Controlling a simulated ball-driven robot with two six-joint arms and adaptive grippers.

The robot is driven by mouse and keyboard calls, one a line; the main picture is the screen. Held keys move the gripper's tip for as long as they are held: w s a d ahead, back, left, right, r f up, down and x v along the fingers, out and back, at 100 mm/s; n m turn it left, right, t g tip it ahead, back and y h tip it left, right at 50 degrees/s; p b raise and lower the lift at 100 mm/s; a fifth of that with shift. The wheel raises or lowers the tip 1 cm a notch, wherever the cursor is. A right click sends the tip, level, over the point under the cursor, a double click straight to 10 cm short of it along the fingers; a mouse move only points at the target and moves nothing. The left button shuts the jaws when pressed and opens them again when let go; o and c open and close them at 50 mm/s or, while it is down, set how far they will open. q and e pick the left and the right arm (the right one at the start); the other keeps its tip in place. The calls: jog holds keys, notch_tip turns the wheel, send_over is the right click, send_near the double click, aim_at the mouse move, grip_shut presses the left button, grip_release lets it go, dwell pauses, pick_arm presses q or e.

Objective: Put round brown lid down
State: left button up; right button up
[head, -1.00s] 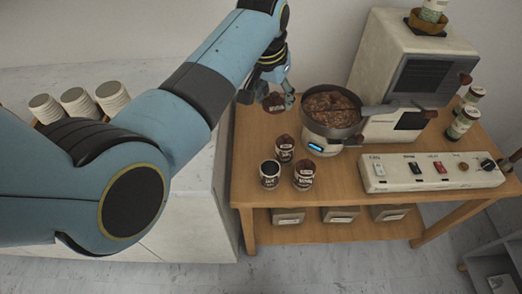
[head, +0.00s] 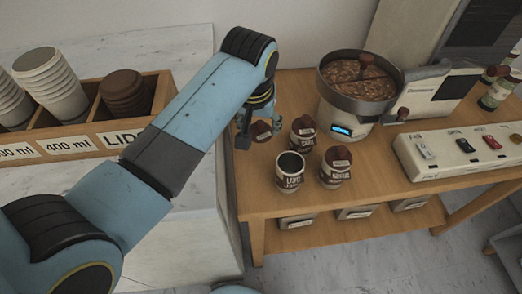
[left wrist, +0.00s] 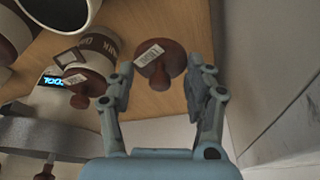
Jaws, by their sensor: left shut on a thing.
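The round brown lid (head: 261,131), with a pale label and a knob, is at the left end of the wooden cart top. My left gripper (head: 243,136) is beside it, partly behind my arm. In the left wrist view the lid (left wrist: 160,62) lies between the two fingertips (left wrist: 160,84), which are shut on it. The lid is low over the wood; I cannot tell whether it touches. An open canister (head: 290,172) stands in front of it, without a lid. Two canisters with brown lids (head: 303,134) (head: 335,166) stand to its right. My right gripper is not in view.
A roaster with a pan of beans (head: 356,82) stands behind the canisters. A switch panel (head: 462,150) is at the right. A wooden rack (head: 82,137) holds stacked cups and brown lids on the white counter at the left. The wood around the lid looks clear.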

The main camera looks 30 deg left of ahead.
aim_at(259, 131)
pick_arm(q)
notch_tip(259, 131, down, 3)
jog(key=shift+a+f, duration=0.1)
jog(key=shift+f, duration=0.45)
notch_tip(259, 131, down, 4)
jog(key=shift+r+b, duration=0.2)
jog(key=shift+b, duration=0.35)
jog(key=shift+f, duration=0.15)
jog(key=o, duration=1)
jog(key=shift+o, duration=0.2)
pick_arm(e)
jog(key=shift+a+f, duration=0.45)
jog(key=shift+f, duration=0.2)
